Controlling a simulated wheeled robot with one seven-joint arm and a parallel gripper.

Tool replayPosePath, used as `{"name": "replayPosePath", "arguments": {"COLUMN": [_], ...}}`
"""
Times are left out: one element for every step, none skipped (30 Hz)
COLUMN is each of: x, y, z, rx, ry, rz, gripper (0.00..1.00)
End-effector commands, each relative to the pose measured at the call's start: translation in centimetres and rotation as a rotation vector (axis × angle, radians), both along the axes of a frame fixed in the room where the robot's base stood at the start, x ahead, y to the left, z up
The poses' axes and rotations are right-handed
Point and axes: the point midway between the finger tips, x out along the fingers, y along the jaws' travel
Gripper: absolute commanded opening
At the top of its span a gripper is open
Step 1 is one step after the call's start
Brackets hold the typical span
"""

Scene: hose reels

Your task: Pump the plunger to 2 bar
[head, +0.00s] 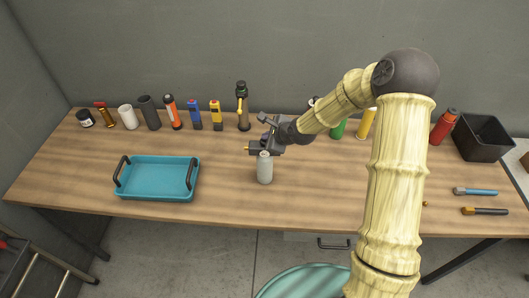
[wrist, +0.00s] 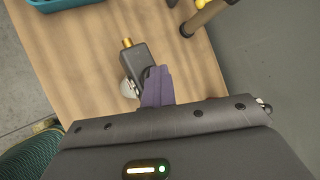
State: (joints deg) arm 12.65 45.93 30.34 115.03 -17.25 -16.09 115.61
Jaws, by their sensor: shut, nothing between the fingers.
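A grey cylindrical bottle (head: 265,170) stands upright near the middle of the table, with a dark block-shaped head and a brass nozzle (head: 247,149) pointing left. In the wrist view the dark head (wrist: 137,66) shows from above, with part of the pale bottle (wrist: 127,88) beside it. My gripper (head: 268,141) is at the top of the bottle, its fingers (wrist: 157,86) shut with nothing between them. The fingertips overlap the head in view; I cannot tell whether they touch it. No plunger or pressure reading can be made out.
A teal tray (head: 157,198) with black handles lies to the left. Several bottles and tools line the back edge, including a dark tall bottle (head: 242,108) behind my gripper. A black bin (head: 484,139) and two hand tools are at right. The front middle is clear.

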Motion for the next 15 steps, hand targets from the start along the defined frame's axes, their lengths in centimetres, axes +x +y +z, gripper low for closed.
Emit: {"name": "replayPosePath", "arguments": {"x": [-0.4,-0.4,-0.4,-0.4,-0.3,-0.3,-0.3,-0.3,-0.3,-0.2,-0.2,-0.2,-0.2,-0.2,-0.1], "y": [-0.3,-0.3,-0.3,-0.3,-0.2,-0.2,-0.2,-0.2,-0.1,-0.1,-0.1,-0.1,-0.1,-0.1,-0.1], "z": [0.0,0.3,0.6,0.9,1.2,1.6,1.9,2.2,2.6,2.9,3.1,3.5,3.8,4.0,4.2], "rx": [-0.006,-0.006,-0.006,-0.006,-0.005,-0.004,-0.004,-0.004,-0.003,-0.003,-0.003,-0.001,-0.001,-0.001,-0.002], "ry": [0.020,0.020,0.018,0.018,0.017,0.015,0.014,0.013,0.011,0.010,0.010,0.009,0.008,0.008,0.007], "rz": [-0.001,-0.001,0.000,0.000,0.000,0.000,-0.001,0.000,0.000,0.002,0.001,0.000,0.000,0.000,0.000], "gripper": [0.00,0.00,0.00,0.00,0.00,0.00,0.00,0.00,0.00,0.00,0.00,0.00,0.00,0.00,0.00]}}
